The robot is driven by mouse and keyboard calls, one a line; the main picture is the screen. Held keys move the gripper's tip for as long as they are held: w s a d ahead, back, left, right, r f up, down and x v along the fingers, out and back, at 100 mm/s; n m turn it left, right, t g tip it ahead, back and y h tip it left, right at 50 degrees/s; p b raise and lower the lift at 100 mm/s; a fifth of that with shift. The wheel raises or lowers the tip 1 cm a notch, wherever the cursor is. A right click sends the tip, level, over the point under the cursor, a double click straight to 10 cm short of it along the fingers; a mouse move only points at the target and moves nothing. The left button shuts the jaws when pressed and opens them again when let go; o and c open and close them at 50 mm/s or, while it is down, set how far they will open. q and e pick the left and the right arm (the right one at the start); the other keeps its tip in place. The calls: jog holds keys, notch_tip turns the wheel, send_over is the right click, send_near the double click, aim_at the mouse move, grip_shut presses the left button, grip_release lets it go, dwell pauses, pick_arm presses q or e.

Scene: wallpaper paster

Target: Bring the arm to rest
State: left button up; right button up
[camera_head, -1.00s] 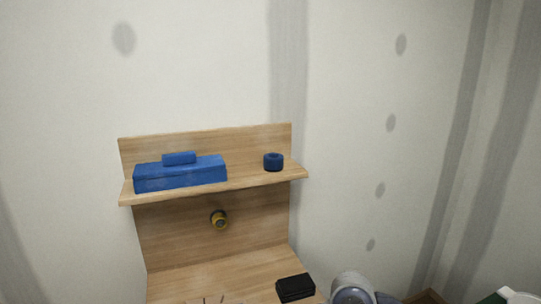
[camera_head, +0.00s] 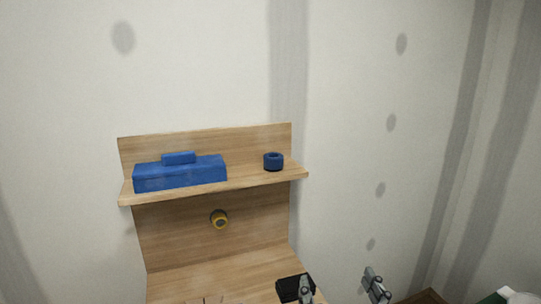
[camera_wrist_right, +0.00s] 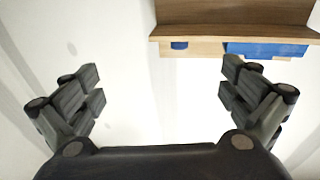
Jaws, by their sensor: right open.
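My right gripper (camera_head: 340,286) shows at the bottom of the head view, to the right of the wooden workbench. Its two fingers are wide apart, and one finger overlaps the black box in the picture. In the right wrist view the gripper (camera_wrist_right: 165,100) is open, with nothing between its fingers and pale wall beyond. My left gripper is not in view.
A wooden shelf (camera_head: 250,182) holds a blue toolbox (camera_head: 180,174) and a dark blue roll (camera_head: 273,162). A yellow-and-dark round item (camera_head: 219,219) is on the back panel. A black box (camera_head: 290,288) lies on the worktop (camera_head: 220,278). The wall right of the shelf is bare.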

jog(key=s+d+f+m+g+h, duration=0.1)
jog(key=s+d+f+g+h, duration=0.15)
jog(key=f, duration=0.35)
jog(key=s+d+f+m+g+h, duration=0.1)
jog(key=d+f+g, duration=0.2)
jog(key=f, duration=0.3)
jog(key=s+d+f+n+g, duration=0.1)
jog(key=s+f+g, duration=0.4)
jog(key=s+f, duration=0.45)
jog(key=s+d+f+n+g, duration=0.1)
jog(key=s+f+g, duration=0.45)
jog(key=s, duration=0.65)
notch_tip(320, 180, down, 27)
jog(key=s+g, duration=0.1)
jog(key=s, duration=0.1)
jog(key=s+d+f+g, duration=0.1)
jog(key=s+d+f, duration=0.2)
jog(key=s+f, duration=1.3)
jog(key=shift+s+n, duration=0.3)
jog(key=shift+n, duration=0.1)
